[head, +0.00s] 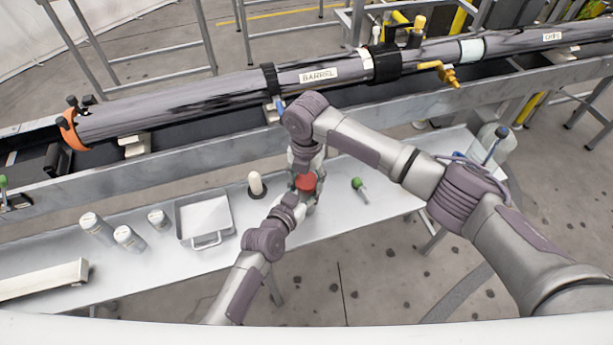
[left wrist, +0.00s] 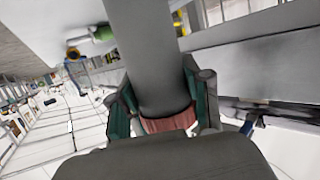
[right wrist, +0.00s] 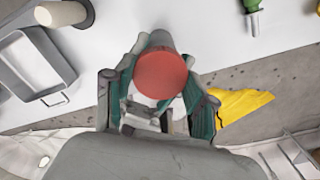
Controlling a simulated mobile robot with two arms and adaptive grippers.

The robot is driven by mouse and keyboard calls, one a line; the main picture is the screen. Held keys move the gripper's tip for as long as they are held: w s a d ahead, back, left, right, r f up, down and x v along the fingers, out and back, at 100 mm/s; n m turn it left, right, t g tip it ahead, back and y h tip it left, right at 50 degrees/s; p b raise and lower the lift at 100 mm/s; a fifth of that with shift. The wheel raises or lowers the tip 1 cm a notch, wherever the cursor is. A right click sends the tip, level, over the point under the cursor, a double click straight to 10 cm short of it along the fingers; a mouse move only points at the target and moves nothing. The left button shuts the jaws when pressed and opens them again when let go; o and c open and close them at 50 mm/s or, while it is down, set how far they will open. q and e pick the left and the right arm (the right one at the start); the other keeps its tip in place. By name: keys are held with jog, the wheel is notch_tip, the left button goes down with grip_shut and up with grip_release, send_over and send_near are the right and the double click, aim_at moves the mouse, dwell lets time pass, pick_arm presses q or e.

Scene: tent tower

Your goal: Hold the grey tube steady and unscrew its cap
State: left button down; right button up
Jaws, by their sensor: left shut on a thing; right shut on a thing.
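The red cap (head: 305,182) shows between my two grippers above the workbench. In the right wrist view the round red cap (right wrist: 162,73) faces me between the teal-padded fingers of my right gripper (right wrist: 165,108), which is shut on it. The grey tube (right wrist: 160,40) shows beyond the cap. In the left wrist view the grey tube (left wrist: 152,60) runs up between the fingers of my left gripper (left wrist: 160,105), which is shut on it. A strip of red shows at its lower end. In the head view my arms hide most of the tube, and the cap's thread is hidden.
A metal tray (head: 181,226), several grey canisters (head: 130,238) and a pale cylinder on a dark base (head: 256,183) stand left on the workbench (head: 330,228). A green-handled tool (head: 360,188) lies right. A long barrel (head: 215,92) spans the back.

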aim_at(307, 180)
jog(key=shift+n, duration=1.2)
jog(key=shift+r, duration=0.15)
jog(key=shift+r, duration=1)
jog(key=shift+r, duration=2)
pick_arm(q)
jog(key=shift+c, duration=2.1)
grip_release()
